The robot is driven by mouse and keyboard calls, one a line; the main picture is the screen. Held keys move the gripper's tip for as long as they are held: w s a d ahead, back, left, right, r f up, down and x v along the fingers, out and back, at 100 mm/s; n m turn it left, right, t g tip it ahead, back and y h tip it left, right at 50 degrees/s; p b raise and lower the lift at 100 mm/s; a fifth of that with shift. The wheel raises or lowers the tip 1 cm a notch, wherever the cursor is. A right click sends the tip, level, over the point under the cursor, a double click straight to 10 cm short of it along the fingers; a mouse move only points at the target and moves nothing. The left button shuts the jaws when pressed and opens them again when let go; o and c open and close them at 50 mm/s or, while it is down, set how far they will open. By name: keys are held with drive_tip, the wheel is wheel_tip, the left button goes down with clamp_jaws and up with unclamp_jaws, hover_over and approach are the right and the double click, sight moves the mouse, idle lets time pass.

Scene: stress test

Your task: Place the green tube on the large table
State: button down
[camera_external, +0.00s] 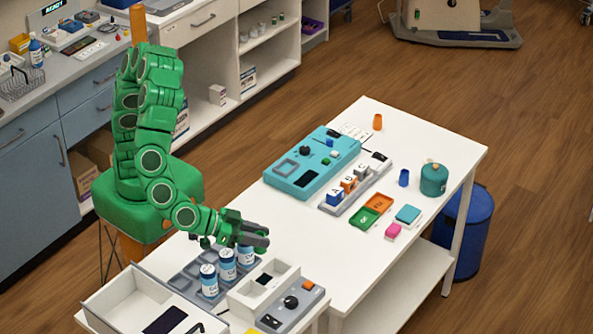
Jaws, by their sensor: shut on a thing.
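My gripper (264,235), with dark grey fingers at the end of the green arm, is above the near left part of the large white table (420,240). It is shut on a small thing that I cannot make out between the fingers. I cannot pick out the green tube for sure. A white-and-blue vial (246,257) stands just under the fingers, and I cannot tell whether they touch it. Two similar vials (228,265) (209,281) stand beside it in a grey rack (180,284).
A teal device (313,160), a block tray (345,200), orange cylinder (377,122), blue cylinder (403,177) and teal pot (434,179) stand on the large table. A white box (262,285) and grey control box (291,305) are near the gripper. The table's middle front is clear.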

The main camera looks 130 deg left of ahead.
drive_tip(key=w+a+m+t+h, duration=0.2)
drive_tip(key=w+a+m+h, duration=0.1)
drive_tip(key=w+a, duration=1.1)
drive_tip(key=w+d+f+m+h, duration=0.1)
drive_tip(key=d+f+m+h, duration=0.1)
drive_tip(key=f+h, duration=0.1)
drive_tip(key=w+d+f+m+t+h, duration=0.1)
drive_tip(key=d+f+m+h, duration=0.1)
drive_tip(key=f, duration=0.4)
drive_tip(key=shift+w+m+h, duration=0.15)
drive_tip(key=shift+m+h, duration=0.25)
drive_tip(key=shift+m, duration=0.1)
